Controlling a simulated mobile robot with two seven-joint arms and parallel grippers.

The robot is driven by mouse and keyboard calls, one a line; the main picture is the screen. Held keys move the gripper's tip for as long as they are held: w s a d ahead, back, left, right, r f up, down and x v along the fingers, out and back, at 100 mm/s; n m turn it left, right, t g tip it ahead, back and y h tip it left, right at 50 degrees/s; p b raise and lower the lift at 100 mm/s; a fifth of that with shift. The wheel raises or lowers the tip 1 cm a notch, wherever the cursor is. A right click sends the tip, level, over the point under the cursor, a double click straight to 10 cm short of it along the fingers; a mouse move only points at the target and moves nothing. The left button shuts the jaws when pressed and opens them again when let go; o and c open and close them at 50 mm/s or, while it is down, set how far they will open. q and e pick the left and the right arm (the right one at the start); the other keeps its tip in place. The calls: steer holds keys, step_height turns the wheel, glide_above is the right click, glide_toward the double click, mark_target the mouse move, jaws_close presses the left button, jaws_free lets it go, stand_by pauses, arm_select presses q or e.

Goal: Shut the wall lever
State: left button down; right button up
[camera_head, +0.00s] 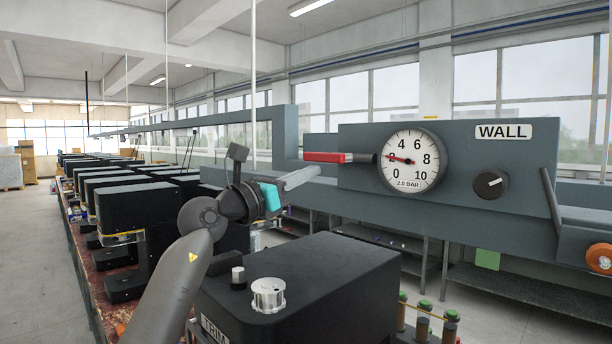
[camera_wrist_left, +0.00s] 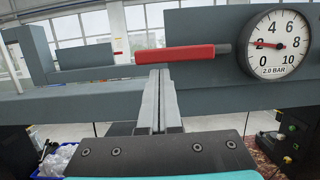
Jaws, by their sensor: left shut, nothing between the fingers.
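The wall lever is a red handle (camera_head: 325,157) on the grey panel (camera_head: 360,177) marked WALL (camera_head: 503,131). It lies level, pointing left from its dark pivot beside the gauge. In the left wrist view the red handle (camera_wrist_left: 175,54) spans the upper middle. The round white gauge (camera_head: 412,160) reads 2.0 bar; it also shows in the wrist view (camera_wrist_left: 273,43). My left gripper (camera_head: 314,172) is shut and empty, its tips just below the handle. In the wrist view the closed fingertips (camera_wrist_left: 158,75) come up near the handle's underside; I cannot tell whether they touch. My right gripper is out of view.
A dark knob (camera_head: 490,184) sits right of the gauge. Below stands a black box (camera_head: 310,270) marked TRIM with a silver knob (camera_head: 268,294) on top. A row of black machines (camera_head: 125,205) runs back on the left. A grey beam crosses behind the lever.

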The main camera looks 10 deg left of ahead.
arm_select(q)
steer(key=shift+m, duration=0.3)
steer(key=shift+a+r+m+b, duration=0.1)
steer(key=shift+r+m+b, duration=0.1)
steer(key=shift+m+b, duration=0.25)
